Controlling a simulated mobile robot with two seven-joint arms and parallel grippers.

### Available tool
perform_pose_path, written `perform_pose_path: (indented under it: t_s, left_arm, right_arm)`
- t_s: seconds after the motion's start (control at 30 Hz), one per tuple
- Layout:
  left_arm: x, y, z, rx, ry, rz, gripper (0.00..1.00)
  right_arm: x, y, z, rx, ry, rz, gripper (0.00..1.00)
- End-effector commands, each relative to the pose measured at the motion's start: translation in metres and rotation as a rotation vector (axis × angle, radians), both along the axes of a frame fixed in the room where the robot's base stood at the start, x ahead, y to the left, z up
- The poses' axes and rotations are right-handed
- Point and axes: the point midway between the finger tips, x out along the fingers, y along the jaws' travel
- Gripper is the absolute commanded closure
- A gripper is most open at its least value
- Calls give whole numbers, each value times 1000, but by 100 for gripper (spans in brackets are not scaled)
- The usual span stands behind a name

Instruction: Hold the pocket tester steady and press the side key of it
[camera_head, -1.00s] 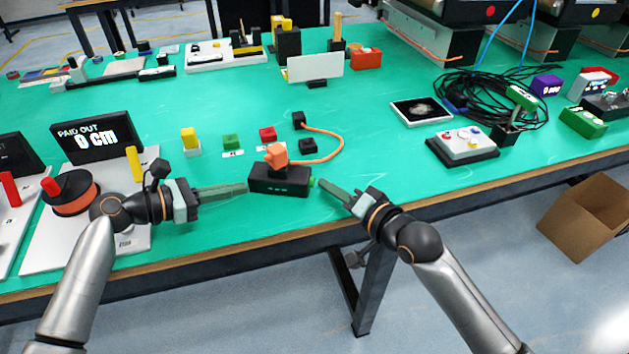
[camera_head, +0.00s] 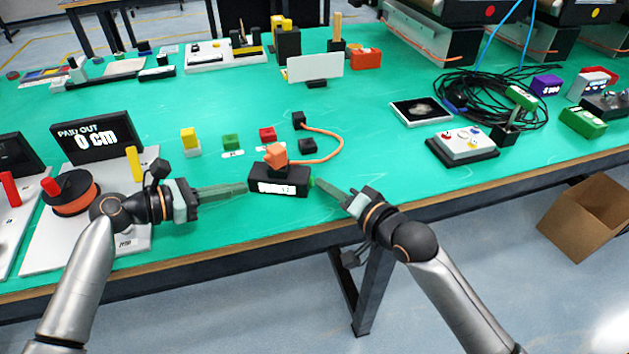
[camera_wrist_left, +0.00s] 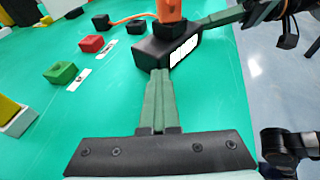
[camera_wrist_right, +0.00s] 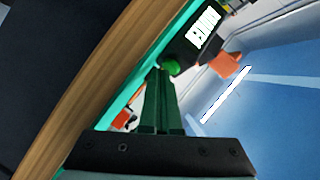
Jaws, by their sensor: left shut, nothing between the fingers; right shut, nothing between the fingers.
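The pocket tester (camera_head: 280,181) is a black box near the table's front edge, with an orange plug (camera_head: 275,156) on top and a lit white display on its front. Its green side key (camera_wrist_right: 170,65) is on the right end. My shut right gripper (camera_head: 317,181) has its fingertips at that key and appears to touch it; in the right wrist view they meet it. My shut left gripper (camera_head: 246,188) has its fingertips at the tester's left end; in the left wrist view the tester (camera_wrist_left: 150,53) is right ahead of them. I cannot tell if they touch. The display's digits are unclear.
An orange cord runs from the plug to a small black block (camera_head: 299,120). Green (camera_head: 232,142) and red (camera_head: 267,134) blocks stand behind the tester. A "PAID OUT 0 cm" display (camera_head: 98,137) and an orange spool (camera_head: 75,198) are at left.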

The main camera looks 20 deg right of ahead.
Motion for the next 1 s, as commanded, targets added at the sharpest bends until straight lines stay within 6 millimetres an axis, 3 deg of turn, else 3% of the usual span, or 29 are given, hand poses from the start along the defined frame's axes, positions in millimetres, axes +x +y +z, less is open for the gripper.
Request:
perform_pose_path:
  t_s: [0.47,1.0]
  left_arm:
    - [0,-1,0,0,1,-2,100]
    - [-1,-1,0,0,1,-2,100]
  right_arm:
    - [0,3,-1,1,2,4,100]
    - [-7,-13,0,1,0,3,100]
